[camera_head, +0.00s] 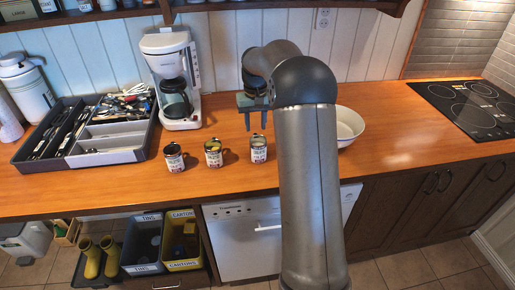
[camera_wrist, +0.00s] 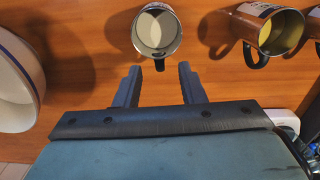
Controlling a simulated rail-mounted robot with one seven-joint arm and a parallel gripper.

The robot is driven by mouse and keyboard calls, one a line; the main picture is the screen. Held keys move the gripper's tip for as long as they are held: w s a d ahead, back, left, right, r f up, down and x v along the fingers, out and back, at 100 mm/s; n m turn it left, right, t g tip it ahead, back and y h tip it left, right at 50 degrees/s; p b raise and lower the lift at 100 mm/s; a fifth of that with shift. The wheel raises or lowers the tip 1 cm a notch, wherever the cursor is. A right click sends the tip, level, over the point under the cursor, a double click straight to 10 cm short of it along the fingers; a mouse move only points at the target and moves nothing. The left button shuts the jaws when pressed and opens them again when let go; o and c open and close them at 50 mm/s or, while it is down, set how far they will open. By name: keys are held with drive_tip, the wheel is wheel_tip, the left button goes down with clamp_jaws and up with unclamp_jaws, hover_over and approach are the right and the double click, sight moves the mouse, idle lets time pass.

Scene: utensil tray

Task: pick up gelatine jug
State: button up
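Three small jugs with printed labels stand upright in a row on the wooden counter: a left jug (camera_head: 174,158), a middle jug (camera_head: 213,154) and a right jug (camera_head: 258,150). The labels are too small to tell which is the gelatine jug. My gripper (camera_head: 254,120) is open and empty, behind the right jug. In the wrist view, the right jug (camera_wrist: 157,18) is just beyond my fingertips (camera_wrist: 157,75), its dark handle facing the gap between them, with no clear contact. The middle jug (camera_wrist: 278,15) shows a yellowish inside and a dark handle.
A white bowl (camera_head: 349,124) stands to the right, partly behind my arm; it also shows in the wrist view (camera_wrist: 18,75). A coffee maker (camera_head: 166,52) and a utensil tray (camera_head: 110,158) stand to the left. A cooktop (camera_head: 470,104) is far right.

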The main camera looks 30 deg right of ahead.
sight(256, 134)
drive_tip(key=f, duration=0.2)
drive_tip(key=f+p, duration=0.1)
drive_tip(key=f, duration=0.2)
drive_tip(key=f+p, duration=0.1)
drive_tip(key=f, duration=0.2)
drive_tip(key=shift+w+d, duration=0.1)
drive_tip(key=shift+w, duration=0.15)
clamp_jaws()
